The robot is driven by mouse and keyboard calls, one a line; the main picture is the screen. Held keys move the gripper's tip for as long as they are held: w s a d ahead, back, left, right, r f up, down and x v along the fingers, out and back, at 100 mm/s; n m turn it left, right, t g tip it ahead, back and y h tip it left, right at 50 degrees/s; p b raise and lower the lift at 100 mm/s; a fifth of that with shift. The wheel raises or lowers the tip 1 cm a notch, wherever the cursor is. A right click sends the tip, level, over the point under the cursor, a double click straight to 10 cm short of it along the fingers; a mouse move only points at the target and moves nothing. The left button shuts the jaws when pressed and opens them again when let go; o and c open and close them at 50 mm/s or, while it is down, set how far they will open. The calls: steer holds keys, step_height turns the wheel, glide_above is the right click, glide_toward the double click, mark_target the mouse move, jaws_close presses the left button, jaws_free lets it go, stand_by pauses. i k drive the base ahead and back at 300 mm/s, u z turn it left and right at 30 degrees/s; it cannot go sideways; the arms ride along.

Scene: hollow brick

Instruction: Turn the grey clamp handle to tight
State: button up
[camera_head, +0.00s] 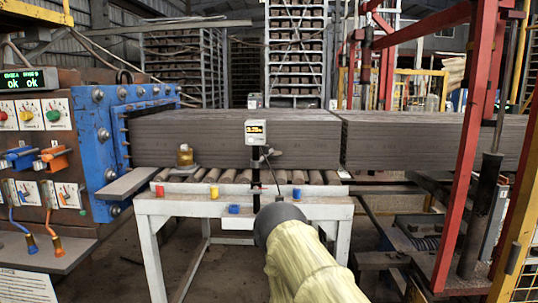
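A white display box (256,132) with a small lit yellow readout is mounted on a dark upright post (256,168) in front of the long clay column. A small dark fitting sits on the post just below the box, and a thin dark cable runs from it down to the right. I cannot make out a grey clamp handle for certain, nor whether it is tight or loose. My arm, in a pale yellow cover with a dark grey end, rises from the bottom centre toward the post. No gripper fingers show.
The clay column (190,137) lies on a roller table (150,208) with red, yellow and blue blocks along its front. A blue machine (96,140) and control panel (30,115) stand left, the panel reading OK. Red posts (470,140) stand right.

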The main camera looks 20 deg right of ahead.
mark_target(254, 191)
steer(key=u, duration=2.55)
steer(key=k, duration=1)
steer(key=z, duration=1.65)
steer(key=i, duration=0.5)
steer(key=z, duration=0.05)
